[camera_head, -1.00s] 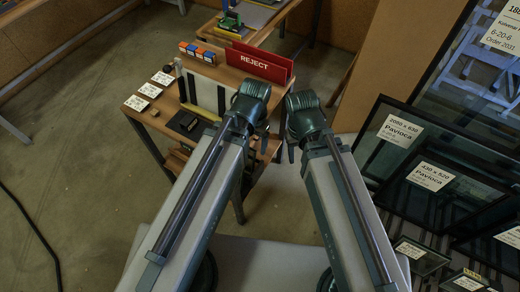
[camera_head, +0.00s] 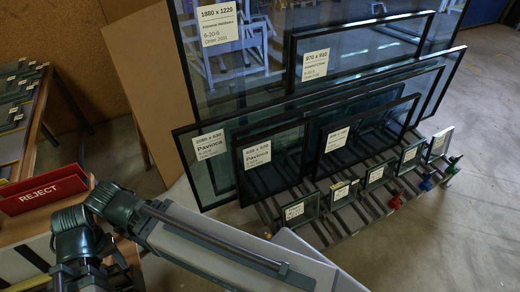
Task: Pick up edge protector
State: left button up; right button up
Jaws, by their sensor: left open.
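My left gripper (camera_head: 82,278) is low at the bottom left, beside the red REJECT sign, and its jaws are open with nothing seen between them. The frame edge and arm partly hide its fingertips. My right gripper is not in view. No piece is plainly recognisable as the edge protector. Small coloured pieces sit along the front of the rack of glass: a red one (camera_head: 395,201), a blue one (camera_head: 425,183) and a green one (camera_head: 453,166). I cannot tell whether any of them is an edge protector. All are far to the right of my left gripper.
The REJECT sign (camera_head: 42,190) stands on a wooden table at left. Large framed panes (camera_head: 345,60) lean at the back, with smaller labelled frames (camera_head: 300,209) before them. A brown board (camera_head: 150,85) stands behind. Floor at right (camera_head: 475,225) is clear.

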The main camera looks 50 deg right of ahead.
aim_at(355, 179)
jog(key=z, duration=0.9)
jog(key=i+z, duration=0.1)
jog(key=z, duration=0.35)
jog(key=l+z, duration=0.1)
jog(key=z, duration=0.85)
jog(key=i+z, duration=0.1)
jog(key=z, duration=0.35)
jog(key=i+l, duration=0.1)
jog(key=l, duration=0.5)
jog(key=l+u, duration=0.1)
jog(key=l, duration=0.5)
jog(key=i+l, duration=0.25)
jog(key=l, duration=0.15)
jog(key=i+l+u, duration=0.1)
jog(key=i+l, duration=0.15)
jog(key=l, duration=0.15)
jog(key=i+l+u, duration=0.1)
jog(key=i+l, duration=0.15)
jog(key=l, duration=0.2)
jog(key=i+l, duration=0.1)
jog(key=i, duration=0.5)
jog(key=u, duration=0.05)
